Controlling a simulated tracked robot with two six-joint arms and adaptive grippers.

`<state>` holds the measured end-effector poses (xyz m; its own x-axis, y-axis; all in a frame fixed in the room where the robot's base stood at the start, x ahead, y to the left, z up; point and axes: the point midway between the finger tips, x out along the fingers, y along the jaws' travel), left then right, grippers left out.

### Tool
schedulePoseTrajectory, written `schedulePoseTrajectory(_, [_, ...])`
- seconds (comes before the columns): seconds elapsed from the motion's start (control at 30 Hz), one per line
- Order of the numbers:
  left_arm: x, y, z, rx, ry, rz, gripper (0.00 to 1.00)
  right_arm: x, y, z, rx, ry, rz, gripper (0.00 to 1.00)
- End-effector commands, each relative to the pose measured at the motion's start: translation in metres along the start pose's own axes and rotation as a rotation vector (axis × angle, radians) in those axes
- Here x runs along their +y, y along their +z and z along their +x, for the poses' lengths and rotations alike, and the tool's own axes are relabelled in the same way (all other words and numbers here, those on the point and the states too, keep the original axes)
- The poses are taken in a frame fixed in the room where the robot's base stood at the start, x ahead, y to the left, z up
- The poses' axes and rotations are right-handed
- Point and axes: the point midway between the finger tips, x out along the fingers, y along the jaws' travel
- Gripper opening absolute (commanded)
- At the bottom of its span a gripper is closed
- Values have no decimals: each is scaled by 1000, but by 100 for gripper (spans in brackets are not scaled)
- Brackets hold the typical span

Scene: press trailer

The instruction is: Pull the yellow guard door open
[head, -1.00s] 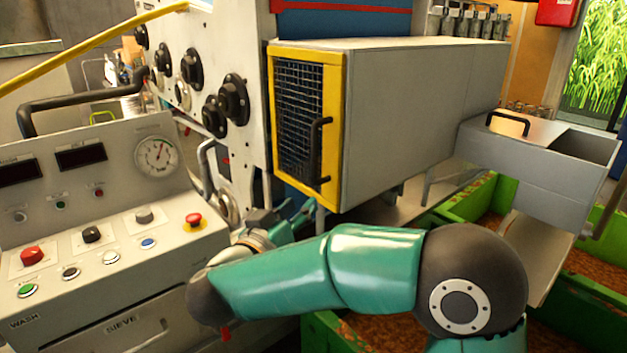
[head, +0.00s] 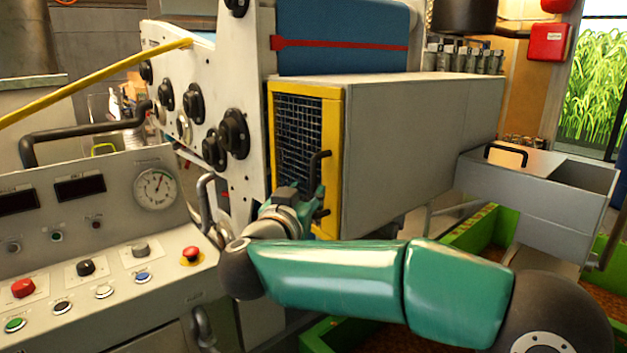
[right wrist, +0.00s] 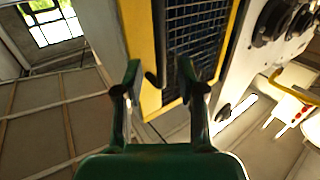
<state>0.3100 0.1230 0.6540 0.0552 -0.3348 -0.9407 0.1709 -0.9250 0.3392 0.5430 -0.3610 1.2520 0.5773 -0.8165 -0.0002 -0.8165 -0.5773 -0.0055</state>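The yellow guard door (head: 331,120) is a yellow frame with dark wire mesh on the front of a long grey housing, and it looks shut. Its black bar handle (head: 319,170) stands upright on the door's right side. My right gripper (head: 318,205) is in front of the door at the handle's lower part. In the right wrist view the two fingers (right wrist: 158,85) are spread apart, with the black handle (right wrist: 155,80) just beyond and between their tips, nearer the left finger. I cannot tell if they touch it. My left gripper is not in view.
A control panel (head: 120,230) with buttons and a gauge stands at the left. A grey chute box (head: 540,190) sits at the right above green crates (head: 480,232). Black knobs (head: 233,134) stick out of the white machine side left of the door.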

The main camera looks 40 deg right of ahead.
Motion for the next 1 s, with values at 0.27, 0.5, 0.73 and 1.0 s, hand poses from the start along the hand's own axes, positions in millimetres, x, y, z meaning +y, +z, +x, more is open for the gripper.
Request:
schedulePoseTrajectory(0.27, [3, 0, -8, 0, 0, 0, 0, 0, 0, 44, -1, 1, -1, 39])
schedulePoseTrajectory(0.5, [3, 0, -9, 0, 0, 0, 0, 0, 0, 54, 0, -1, 0, 39])
schedulePoseTrajectory(0.73, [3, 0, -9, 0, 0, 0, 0, 0, 0, 54, 0, -1, 0, 34])
schedulePoseTrajectory(1.0, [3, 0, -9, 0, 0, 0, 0, -1, 0, 53, 0, -1, 0, 0])
